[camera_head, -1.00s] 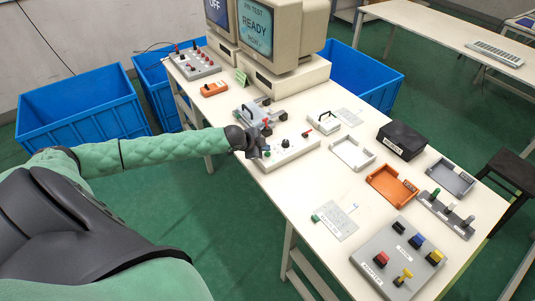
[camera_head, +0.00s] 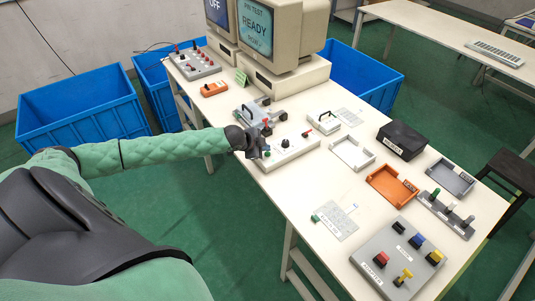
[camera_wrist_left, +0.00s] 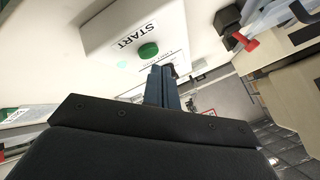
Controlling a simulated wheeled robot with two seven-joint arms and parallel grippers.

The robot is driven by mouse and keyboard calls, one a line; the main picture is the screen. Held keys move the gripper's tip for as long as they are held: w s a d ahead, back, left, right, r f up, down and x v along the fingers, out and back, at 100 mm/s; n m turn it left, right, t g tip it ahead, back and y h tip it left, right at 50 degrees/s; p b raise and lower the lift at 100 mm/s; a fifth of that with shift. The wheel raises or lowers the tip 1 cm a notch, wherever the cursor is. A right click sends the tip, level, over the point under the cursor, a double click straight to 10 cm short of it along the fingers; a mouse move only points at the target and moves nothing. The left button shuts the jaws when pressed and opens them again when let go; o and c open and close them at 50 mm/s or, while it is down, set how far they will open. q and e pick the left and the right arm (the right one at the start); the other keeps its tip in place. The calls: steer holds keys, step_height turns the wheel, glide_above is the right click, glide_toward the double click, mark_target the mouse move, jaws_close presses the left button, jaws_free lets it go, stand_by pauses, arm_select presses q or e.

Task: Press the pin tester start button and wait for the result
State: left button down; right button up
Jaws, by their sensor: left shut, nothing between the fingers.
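The pin tester (camera_head: 290,150) is a white box on the table, with a black knob and a red-tipped lever on it. Its round green start button (camera_wrist_left: 148,51) shows in the left wrist view beside a START label. My left gripper (camera_head: 259,153) is at the box's left end, close to the button; its dark fingers (camera_wrist_left: 160,86) are shut and empty. In the wrist view a gap seems to show between fingertips and button; contact cannot be told for sure. The monitor (camera_head: 257,30) reads PIN TEST, READY. My right gripper is not in view.
A grey box with coloured buttons (camera_head: 390,262) sits at the table's near end. An orange tray (camera_head: 391,187), a white tray (camera_head: 352,153) and a black box (camera_head: 402,140) lie right of the tester. Blue crates (camera_head: 80,112) stand on the floor beyond the arm.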

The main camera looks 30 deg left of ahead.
arm_select(q)
steer(key=shift+f, duration=0.1)
steer(key=shift+f, duration=0.3)
steer(key=shift+f, duration=0.15)
stand_by(0.5)
steer(key=shift+f, duration=0.25)
stand_by(0.4)
steer(key=shift+r, duration=0.15)
steer(key=shift+r+p, duration=0.7)
steer(key=shift+p, duration=0.1)
steer(key=shift+r, duration=0.1)
